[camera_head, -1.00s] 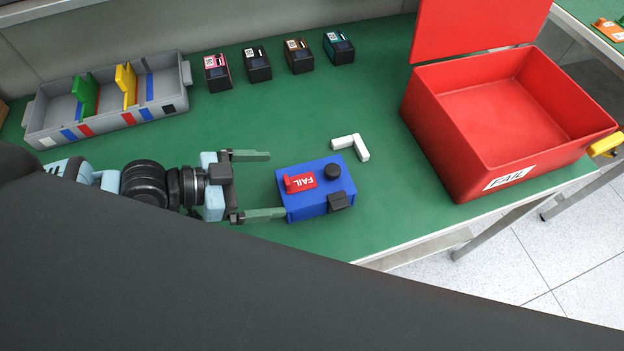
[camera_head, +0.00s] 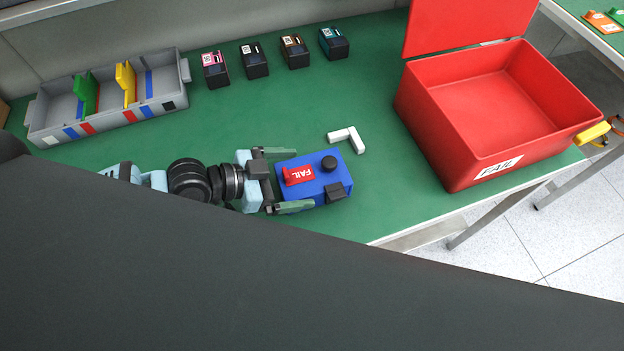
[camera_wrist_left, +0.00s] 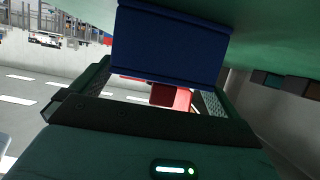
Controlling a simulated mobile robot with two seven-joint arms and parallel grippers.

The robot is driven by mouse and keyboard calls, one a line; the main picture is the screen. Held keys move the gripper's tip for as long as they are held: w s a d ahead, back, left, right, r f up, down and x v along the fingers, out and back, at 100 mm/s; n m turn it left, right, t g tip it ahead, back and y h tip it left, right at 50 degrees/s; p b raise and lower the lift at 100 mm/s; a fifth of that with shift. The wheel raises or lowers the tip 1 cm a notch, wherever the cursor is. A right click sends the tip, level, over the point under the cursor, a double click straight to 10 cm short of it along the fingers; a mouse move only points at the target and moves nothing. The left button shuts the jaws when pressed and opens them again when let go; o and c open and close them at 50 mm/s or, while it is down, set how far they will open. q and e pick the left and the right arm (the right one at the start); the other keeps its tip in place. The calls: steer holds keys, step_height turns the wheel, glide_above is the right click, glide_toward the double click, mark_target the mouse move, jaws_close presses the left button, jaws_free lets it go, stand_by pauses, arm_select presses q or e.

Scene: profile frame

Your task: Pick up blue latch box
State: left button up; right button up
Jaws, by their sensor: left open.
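The blue latch box (camera_head: 327,186) sits on the green bench top in the head view. In the left wrist view the blue box (camera_wrist_left: 170,45) lies between the finger pads. Contact cannot be told. My right gripper does not show.
An open red FAIL bin (camera_head: 470,120) stands at the right. A white L-shaped piece (camera_head: 350,139) lies just behind the box. Several small cartridges (camera_head: 254,61) stand in a row at the back. A grey divided tray (camera_head: 105,105) is at the left. The bench's front edge (camera_head: 400,236) is close.

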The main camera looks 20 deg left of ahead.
arm_select(q)
steer(key=shift+x, duration=0.9)
steer(key=c, duration=1.3)
steer(key=shift+r, duration=0.2)
